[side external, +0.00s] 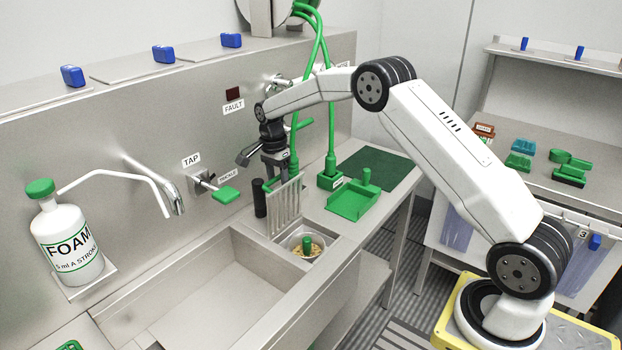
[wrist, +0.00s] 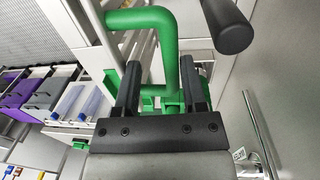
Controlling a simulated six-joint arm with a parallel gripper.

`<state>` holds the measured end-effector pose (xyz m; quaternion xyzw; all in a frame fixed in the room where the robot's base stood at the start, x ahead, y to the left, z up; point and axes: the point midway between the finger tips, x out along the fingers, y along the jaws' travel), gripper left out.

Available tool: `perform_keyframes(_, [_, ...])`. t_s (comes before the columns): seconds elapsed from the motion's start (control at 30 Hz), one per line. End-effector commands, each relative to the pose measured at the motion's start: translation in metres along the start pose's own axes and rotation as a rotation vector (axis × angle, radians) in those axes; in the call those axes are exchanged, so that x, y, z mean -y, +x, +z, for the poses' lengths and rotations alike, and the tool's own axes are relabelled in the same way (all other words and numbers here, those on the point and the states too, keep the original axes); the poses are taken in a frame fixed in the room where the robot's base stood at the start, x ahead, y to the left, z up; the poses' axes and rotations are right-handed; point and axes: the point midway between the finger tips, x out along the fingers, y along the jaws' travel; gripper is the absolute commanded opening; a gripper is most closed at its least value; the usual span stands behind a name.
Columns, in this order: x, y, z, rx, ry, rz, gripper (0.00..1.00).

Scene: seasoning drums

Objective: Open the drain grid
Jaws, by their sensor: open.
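A strainer with a green knob (side external: 305,243) sits in that opening. My gripper (side external: 280,172) is at the top of the grid, pointing down. In the wrist view my gripper (wrist: 159,75) is open, its two black fingers apart. A bent green handle (wrist: 150,18) passes in front of and between the fingers, with pale slats beside it. Whether a finger touches the handle cannot be told.
A black cylinder (side external: 259,198) stands close left of the grid; it also shows in the wrist view (wrist: 228,25). Green hoses and a green block (side external: 330,179) are close on the right, with a green scoop (side external: 352,203). The sink basin (side external: 205,290) is empty.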

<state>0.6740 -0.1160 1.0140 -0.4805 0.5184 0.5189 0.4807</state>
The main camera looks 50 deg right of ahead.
Motion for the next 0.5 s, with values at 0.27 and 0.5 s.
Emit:
perform_keyframes(0.27, [-0.022, -0.002, 0.0, 0.0, 0.0, 0.002, 0.55])
perform_keyframes(0.5, [-0.043, 0.001, -0.001, -0.001, 0.001, 0.002, 0.55])
